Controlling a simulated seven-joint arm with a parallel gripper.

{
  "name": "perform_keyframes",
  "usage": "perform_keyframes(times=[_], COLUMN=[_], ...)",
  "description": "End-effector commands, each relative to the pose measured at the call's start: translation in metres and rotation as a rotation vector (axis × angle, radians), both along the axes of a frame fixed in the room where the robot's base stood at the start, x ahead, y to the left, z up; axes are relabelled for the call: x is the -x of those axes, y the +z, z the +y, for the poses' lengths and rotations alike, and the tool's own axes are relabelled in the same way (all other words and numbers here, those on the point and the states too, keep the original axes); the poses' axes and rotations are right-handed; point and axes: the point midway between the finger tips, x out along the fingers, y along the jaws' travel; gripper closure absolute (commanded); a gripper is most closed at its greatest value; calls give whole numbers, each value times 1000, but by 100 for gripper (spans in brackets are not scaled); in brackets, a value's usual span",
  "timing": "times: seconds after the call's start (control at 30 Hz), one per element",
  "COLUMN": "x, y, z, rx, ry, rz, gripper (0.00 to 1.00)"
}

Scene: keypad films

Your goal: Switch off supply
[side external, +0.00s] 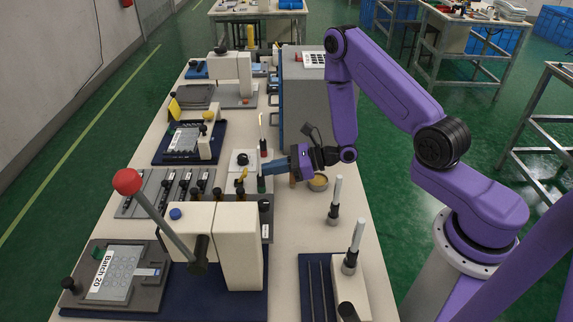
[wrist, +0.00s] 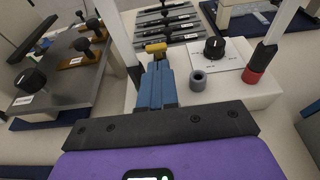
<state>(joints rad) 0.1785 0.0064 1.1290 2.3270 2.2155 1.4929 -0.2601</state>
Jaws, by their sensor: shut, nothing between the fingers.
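A white box with a black round knob (wrist: 214,48) on its top panel stands ahead of my gripper in the wrist view. The knob also shows in the side view (side external: 242,159). A small yellow piece (wrist: 155,48) is just beyond my fingertips, and it shows in the side view too (side external: 243,174). I cannot tell whether the fingers touch it. My gripper (wrist: 157,66) has its blue fingers shut with nothing between them. In the side view my gripper (side external: 265,168) reaches left over the table, close to the box. The panel's small lettering is unreadable.
A grey socket (wrist: 198,80) and a red-and-black plug (wrist: 258,65) stand beside the knob. A red-knobbed lever press (side external: 127,181) is at the front left. Upright white rods (side external: 336,195) stand at the right.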

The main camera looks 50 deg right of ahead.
Motion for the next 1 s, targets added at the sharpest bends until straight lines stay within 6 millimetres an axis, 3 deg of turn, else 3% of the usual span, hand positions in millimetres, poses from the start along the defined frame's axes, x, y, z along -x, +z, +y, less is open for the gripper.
perform_keyframes(times=[0.3, 1.0], x=[-20, -22], y=[-8, -4], z=[20, 23], rx=[1, -1], ry=[1, 0], rz=[1, 1], gripper=[100, 100])
